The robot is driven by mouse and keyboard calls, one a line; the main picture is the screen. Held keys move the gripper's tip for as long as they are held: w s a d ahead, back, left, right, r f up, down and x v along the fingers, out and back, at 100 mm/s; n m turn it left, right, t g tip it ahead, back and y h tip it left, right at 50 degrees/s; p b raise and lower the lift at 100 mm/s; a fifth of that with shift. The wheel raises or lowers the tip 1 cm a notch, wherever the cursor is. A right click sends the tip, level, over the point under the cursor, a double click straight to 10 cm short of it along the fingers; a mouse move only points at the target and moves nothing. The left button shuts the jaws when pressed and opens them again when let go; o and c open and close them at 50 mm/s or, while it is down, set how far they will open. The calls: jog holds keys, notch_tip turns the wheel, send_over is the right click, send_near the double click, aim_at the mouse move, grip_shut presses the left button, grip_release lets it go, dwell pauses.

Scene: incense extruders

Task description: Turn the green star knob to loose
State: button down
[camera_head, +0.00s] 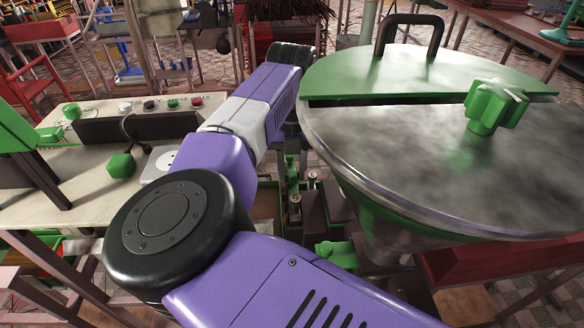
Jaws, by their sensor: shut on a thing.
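A large green star-shaped knob (495,106) with a pale mark on top stands on the grey metal lid (400,140) of the machine at the right. No gripper is on it. A smaller green faceted knob (121,166) sits on the front of the pale bench at the left. I cannot tell which of these the task names. My purple and white arm crosses the middle and reaches away to a black joint. My gripper is not seen; the arm hides what lies beyond that joint.
The pale bench (75,185) carries a row of coloured buttons and a white dial plate (166,160). A green half-cover with a black handle (409,33) tops the machine. Brown frames and small machine parts crowd the gap below my arm.

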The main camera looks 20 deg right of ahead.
jog(key=n+p, duration=0.1)
jog(key=n, duration=0.3)
jog(key=shift+r+n, duration=0.15)
jog(key=shift+n, duration=0.15)
jog(key=n, duration=0.4)
jog(key=shift+p, duration=0.4)
jog(key=n+p, duration=0.1)
jog(key=n, duration=0.4)
jog(key=shift+n+p, duration=0.35)
jog(key=shift+n, duration=1.45)
jog(key=c, duration=1)
grip_release()
jog(key=shift+c, duration=0.2)
